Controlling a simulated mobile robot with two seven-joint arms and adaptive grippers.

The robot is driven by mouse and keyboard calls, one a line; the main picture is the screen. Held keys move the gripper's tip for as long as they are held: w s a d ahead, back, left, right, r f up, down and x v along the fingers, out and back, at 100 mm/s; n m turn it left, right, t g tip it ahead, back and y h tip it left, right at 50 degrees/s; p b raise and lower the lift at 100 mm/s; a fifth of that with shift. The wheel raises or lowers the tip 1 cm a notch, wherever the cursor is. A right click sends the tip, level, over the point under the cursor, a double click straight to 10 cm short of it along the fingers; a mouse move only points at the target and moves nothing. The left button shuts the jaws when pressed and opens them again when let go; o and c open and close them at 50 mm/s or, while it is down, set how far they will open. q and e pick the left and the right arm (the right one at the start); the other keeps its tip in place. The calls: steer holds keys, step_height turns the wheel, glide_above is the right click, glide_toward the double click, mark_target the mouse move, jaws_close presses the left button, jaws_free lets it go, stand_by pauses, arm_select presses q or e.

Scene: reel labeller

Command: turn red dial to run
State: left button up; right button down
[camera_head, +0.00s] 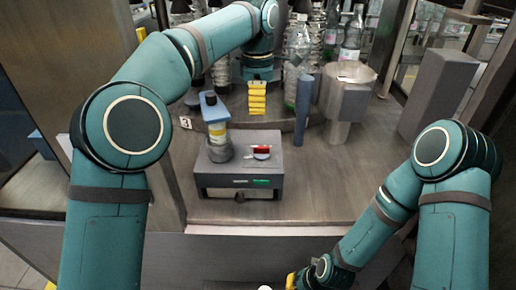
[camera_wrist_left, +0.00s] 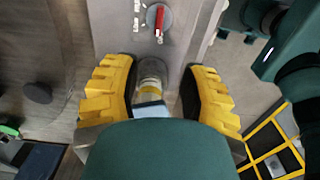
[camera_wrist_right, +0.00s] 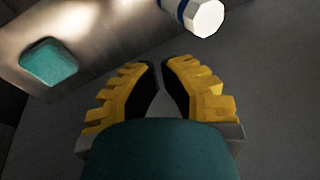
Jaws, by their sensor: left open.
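The red dial (camera_head: 261,149) sits on a round grey plate on top of a dark grey box (camera_head: 208,180). In the left wrist view the red dial (camera_wrist_left: 161,19) is near the top edge, its handle pointing along the picture's height, with white marks beside it. My left gripper (camera_head: 257,97) is open and empty, behind and above the box in the head view. In the left wrist view its fingers (camera_wrist_left: 158,88) are apart, and the dial lies beyond them. My right gripper (camera_head: 291,281) is mostly cut off at the bottom edge; its fingers (camera_wrist_right: 159,66) are slightly apart and empty.
A bottle-like post with a blue top (camera_head: 214,112) stands on the box beside the dial. A blue-grey cylinder (camera_head: 304,110) and a metal post (camera_head: 346,100) stand to the right. Several clear bottles (camera_head: 298,50) stand behind. The counter right of the box is clear.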

mark_target(258, 147)
arm_select(q)
step_height(258, 147, down, 14)
steer(key=b, duration=0.4)
steer(key=shift+w+f, duration=0.1)
arm_select(e)
steer(key=f, duration=0.4)
steer(key=shift+s+a+f, duration=0.15)
steer(key=shift+s+f, duration=0.05)
steer(key=shift+s, duration=0.2)
arm_select(q)
jaws_close()
